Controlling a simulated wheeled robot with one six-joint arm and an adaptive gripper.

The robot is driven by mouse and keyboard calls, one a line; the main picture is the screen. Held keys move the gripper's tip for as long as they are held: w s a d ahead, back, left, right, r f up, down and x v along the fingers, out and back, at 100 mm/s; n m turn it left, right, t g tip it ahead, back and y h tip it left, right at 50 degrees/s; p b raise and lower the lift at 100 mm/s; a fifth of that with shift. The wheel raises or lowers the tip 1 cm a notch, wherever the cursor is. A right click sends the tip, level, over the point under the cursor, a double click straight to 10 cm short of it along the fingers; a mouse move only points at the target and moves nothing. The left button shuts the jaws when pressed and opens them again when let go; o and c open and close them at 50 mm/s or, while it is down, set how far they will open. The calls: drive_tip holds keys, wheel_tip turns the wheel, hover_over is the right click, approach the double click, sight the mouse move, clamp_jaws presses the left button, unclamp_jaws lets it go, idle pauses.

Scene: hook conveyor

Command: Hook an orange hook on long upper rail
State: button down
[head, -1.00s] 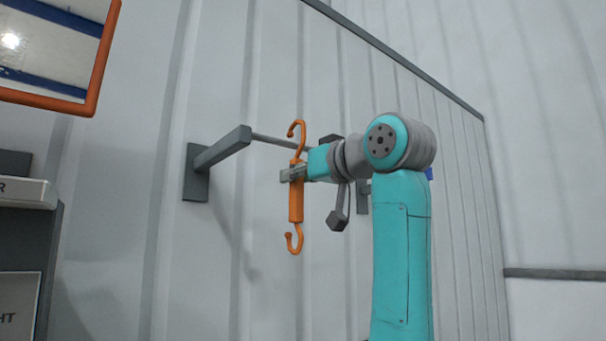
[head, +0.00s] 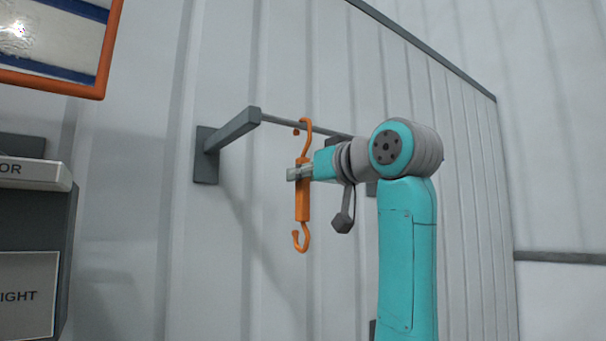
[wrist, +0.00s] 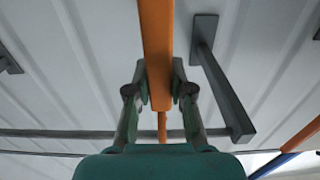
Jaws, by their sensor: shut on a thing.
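The orange hook (head: 302,203) hangs upright with a curl at its top and another at its bottom. My gripper (head: 294,174) is shut on its upper body. In the wrist view the orange body (wrist: 157,50) runs between the two fingers (wrist: 160,90). The long upper rail (head: 280,121) is a thin grey bar running right from the end of a bracket arm (head: 232,130). The hook's top curl overlaps the rail in the head view. I cannot tell whether the curl is over the rail or in front of it. My arm hides the rail's far part.
The bracket's wall plate (head: 206,155) is fixed to the pale ribbed wall (head: 150,230). The bracket arm (wrist: 220,80) shows right of the hook in the wrist view. An orange-framed panel (head: 55,40) and a grey labelled unit (head: 30,240) stand at the left.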

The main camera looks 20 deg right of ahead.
drive_tip(key=c, duration=1)
unclamp_jaws()
drive_tip(key=shift+o, duration=0.2)
drive_tip(key=v, duration=1.2)
